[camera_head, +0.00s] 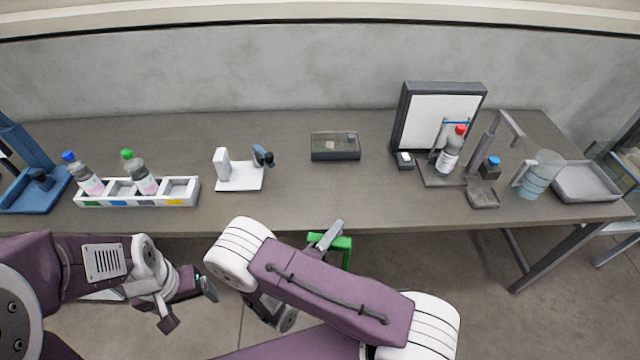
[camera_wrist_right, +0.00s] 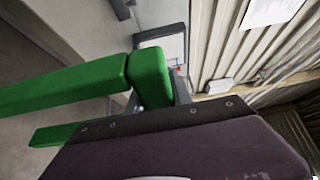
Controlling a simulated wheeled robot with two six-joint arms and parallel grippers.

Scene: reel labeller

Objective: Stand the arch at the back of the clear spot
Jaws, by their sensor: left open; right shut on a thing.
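The green arch (camera_head: 342,242) is in my right gripper (camera_head: 328,238), held in front of the table's front edge, partly hidden by my right arm. In the right wrist view the arch (camera_wrist_right: 150,78) shows as a thick bar between the fingers with two long legs reaching left. My left gripper (camera_head: 190,305) is open and empty, low in front of the table at the left. The table (camera_head: 300,205) has a bare stretch along its front middle. I cannot tell which bare area is the clear spot.
A white stand (camera_head: 240,178) and a dark box (camera_head: 335,146) stand mid-table. A sectioned tray (camera_head: 150,200) with two bottles is at left. A framed white panel (camera_head: 438,115), a red-capped bottle (camera_head: 449,155), a jug (camera_head: 535,178) and a grey tray (camera_head: 585,182) are at right.

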